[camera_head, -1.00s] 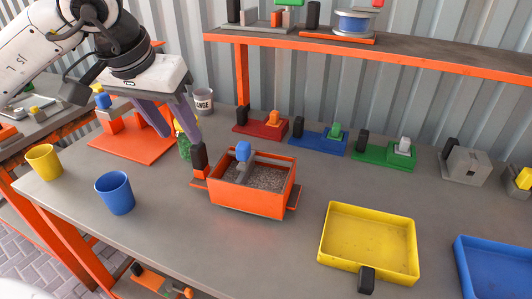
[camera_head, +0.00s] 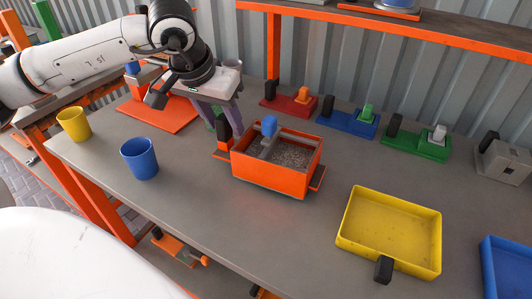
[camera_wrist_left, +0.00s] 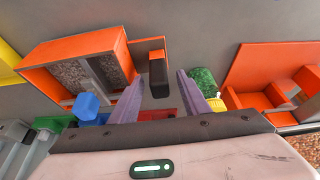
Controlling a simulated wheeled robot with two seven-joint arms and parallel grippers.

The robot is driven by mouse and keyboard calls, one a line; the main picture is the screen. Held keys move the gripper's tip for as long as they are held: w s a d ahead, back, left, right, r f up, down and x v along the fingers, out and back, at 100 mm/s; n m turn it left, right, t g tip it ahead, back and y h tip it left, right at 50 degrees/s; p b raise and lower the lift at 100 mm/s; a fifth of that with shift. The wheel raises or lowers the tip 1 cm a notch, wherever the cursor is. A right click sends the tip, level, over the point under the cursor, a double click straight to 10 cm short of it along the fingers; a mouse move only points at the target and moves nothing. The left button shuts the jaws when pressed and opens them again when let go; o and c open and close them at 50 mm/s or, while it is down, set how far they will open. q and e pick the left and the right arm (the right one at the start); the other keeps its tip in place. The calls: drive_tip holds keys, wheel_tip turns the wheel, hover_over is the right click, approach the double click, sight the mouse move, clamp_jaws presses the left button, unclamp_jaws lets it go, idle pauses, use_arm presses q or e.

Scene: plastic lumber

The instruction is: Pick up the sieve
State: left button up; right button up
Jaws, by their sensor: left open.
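The sieve (camera_head: 270,179) looks to be the orange box on the grey table, with dark grey granules inside and a grey divider topped by a blue knob (camera_head: 269,125). It also shows in the left wrist view (camera_wrist_left: 100,43). Its black handle (camera_wrist_left: 158,72) sticks out on an orange tab at its side. My left gripper (camera_head: 233,140) is open, its two purple fingers pointing down at the handle side of the box. In the left wrist view the handle lies between and beyond the open fingertips (camera_wrist_left: 160,78); contact cannot be told. My right gripper is out of view.
A yellow tray (camera_head: 350,230) and a blue tray (camera_head: 490,265) lie to the right. Blue (camera_head: 139,160) and yellow (camera_head: 74,124) cups stand left. A green object (camera_wrist_left: 203,82) is close beside the fingers. Red, blue and green bases line the back, under a shelf (camera_head: 400,43).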

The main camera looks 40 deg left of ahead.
use_arm(q)
clamp_jaws()
drive_tip(key=shift+r, duration=0.15)
